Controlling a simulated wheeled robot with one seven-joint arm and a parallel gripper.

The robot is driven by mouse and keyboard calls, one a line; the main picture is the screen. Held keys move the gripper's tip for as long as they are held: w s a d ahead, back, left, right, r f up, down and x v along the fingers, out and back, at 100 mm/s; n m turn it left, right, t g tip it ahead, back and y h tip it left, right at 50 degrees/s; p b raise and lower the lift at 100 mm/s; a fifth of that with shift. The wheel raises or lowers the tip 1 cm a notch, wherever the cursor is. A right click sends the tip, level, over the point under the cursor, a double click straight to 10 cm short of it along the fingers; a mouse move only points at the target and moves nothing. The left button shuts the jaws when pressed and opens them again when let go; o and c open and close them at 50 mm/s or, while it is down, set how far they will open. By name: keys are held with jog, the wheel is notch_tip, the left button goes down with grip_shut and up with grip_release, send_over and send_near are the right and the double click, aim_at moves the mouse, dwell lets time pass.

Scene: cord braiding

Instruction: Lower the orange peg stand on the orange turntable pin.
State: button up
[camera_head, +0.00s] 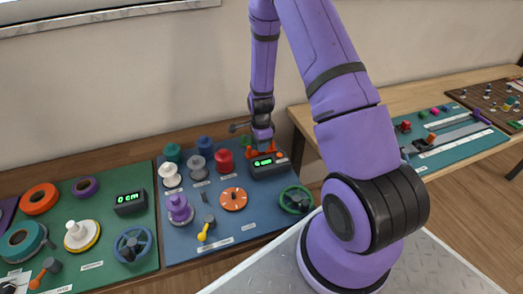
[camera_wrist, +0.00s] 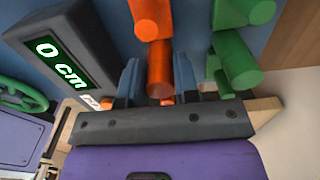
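The orange peg stand (camera_wrist: 159,72) shows in the wrist view as a thick upright post with a rounded knob above it. My gripper (camera_wrist: 159,85) has one blue finger on each side of this post, with a narrow gap visible at the left finger. More orange shows behind the right finger. In the head view my gripper (camera_head: 262,146) is at the back of the blue board, and orange parts of the stand (camera_head: 250,154) show around it. The orange turntable (camera_head: 233,199) is a flat disc with pale marks, lying empty in the middle of the blue board.
A black display reading 0 cm (camera_wrist: 66,58) stands close left of my gripper in the wrist view. A green peg stand (camera_wrist: 236,55) is close on the right. Blue, red, grey and white spools (camera_head: 198,164) and a green handwheel (camera_head: 296,199) surround the turntable.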

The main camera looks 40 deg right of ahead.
jog(key=shift+r, duration=3.5)
jog(key=shift+a, duration=0.1)
